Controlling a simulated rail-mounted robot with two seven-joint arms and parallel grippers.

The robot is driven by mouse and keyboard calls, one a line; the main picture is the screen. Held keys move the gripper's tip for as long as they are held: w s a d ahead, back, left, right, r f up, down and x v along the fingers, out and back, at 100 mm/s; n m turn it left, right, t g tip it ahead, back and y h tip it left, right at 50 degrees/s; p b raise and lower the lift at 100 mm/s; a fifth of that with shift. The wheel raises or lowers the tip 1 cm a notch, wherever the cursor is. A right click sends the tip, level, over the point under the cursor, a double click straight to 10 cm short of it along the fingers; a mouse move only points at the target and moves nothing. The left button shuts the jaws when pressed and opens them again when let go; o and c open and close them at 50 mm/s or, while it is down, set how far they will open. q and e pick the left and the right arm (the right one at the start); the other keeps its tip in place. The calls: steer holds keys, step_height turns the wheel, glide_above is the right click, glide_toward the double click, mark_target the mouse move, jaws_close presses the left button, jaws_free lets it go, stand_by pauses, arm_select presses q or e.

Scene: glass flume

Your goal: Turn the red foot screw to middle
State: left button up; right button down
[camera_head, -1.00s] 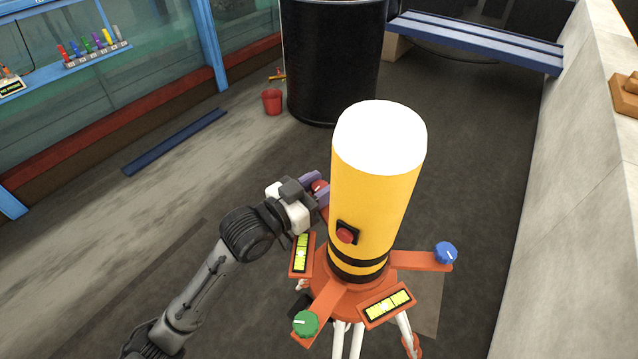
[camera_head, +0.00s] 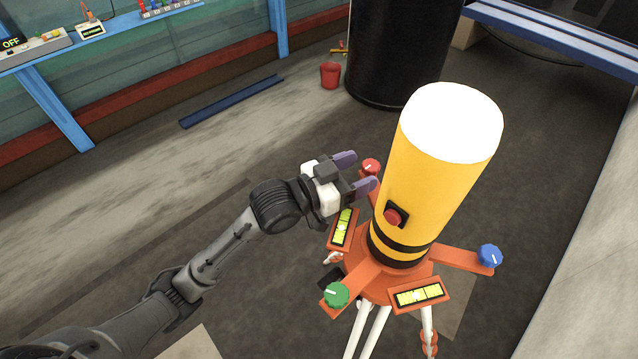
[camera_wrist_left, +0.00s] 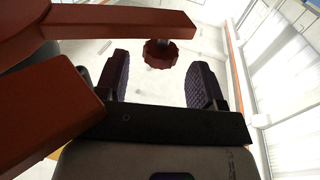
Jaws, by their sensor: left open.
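The red foot screw (camera_head: 370,167) is a small red knob with a white mark on top, at the far left of the orange tripod base (camera_head: 384,284). My left gripper (camera_head: 358,172) is open just left of it, its purple fingers pointing toward it. In the left wrist view, the red screw (camera_wrist_left: 160,54) is a scalloped knob beyond and between the two open fingertips (camera_wrist_left: 158,78), apart from both. The green screw (camera_head: 336,294) and blue screw (camera_head: 489,256) sit on the other arms of the base. My right gripper is not in view.
A yellow cylinder (camera_head: 437,170) with a white top and red button stands on the base, close to my gripper. Two yellow-green levels (camera_head: 342,228) (camera_head: 418,296) lie on the base. A black drum (camera_head: 402,50) and red bucket (camera_head: 330,75) stand behind.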

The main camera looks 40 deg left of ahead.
arm_select(q)
steer(key=v, duration=1)
steer(key=shift+s, duration=0.25)
steer(key=shift+a, duration=0.1)
